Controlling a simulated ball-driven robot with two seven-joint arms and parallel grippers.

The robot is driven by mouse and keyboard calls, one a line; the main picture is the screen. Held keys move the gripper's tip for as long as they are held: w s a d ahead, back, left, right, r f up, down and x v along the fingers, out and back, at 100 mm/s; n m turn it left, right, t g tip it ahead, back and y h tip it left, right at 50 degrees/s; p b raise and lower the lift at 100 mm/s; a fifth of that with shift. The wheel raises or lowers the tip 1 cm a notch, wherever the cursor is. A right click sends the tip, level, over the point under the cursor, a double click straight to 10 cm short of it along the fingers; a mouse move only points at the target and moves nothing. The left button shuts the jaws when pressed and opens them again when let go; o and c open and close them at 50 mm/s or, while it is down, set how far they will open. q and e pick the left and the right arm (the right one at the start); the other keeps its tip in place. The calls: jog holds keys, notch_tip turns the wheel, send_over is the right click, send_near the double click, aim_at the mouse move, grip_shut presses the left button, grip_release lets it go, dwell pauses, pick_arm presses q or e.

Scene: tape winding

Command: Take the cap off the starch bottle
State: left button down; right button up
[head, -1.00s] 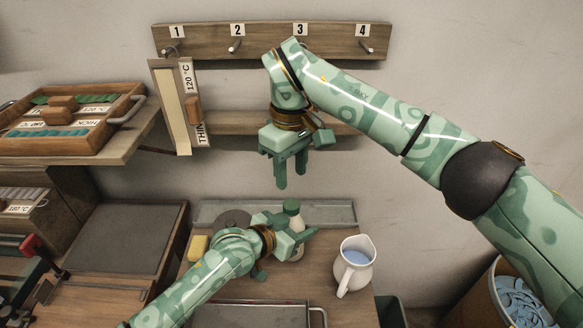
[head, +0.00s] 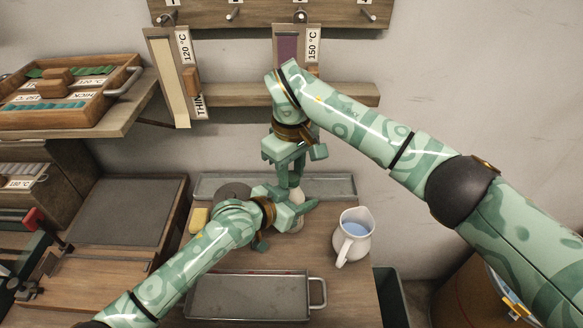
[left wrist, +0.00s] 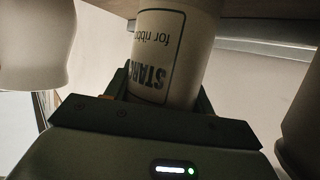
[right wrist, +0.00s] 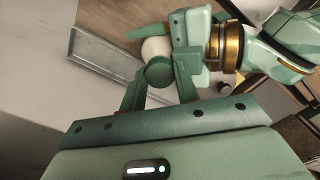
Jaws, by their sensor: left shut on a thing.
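The starch bottle (left wrist: 172,58) is white, with "STAR" and "for ribb" readable on its label in the left wrist view. Its white body (head: 297,197) shows partly in the head view, behind my left gripper (head: 291,212). My left gripper is shut on the bottle's body. The green cap (right wrist: 158,72) lies between the fingers of my right gripper (right wrist: 158,80), which points down from above. Any gap between those fingers and the cap is too small to tell. In the head view the right fingers hide most of the cap.
A white pitcher (head: 354,240) with blue liquid stands right of the bottle. A grey tray (head: 250,298) with a handle lies in front. A yellow block (head: 199,217) is to the left. A long metal tray (head: 335,186) lies behind, and a numbered hook rack (head: 268,14) is on the wall.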

jog(key=shift+c, duration=1)
jog(key=n, duration=0.4)
jog(key=shift+w+d+r, duration=0.1)
jog(key=shift+w, duration=0.05)
jog(key=n, duration=1.6)
jog(key=o, duration=1.1)
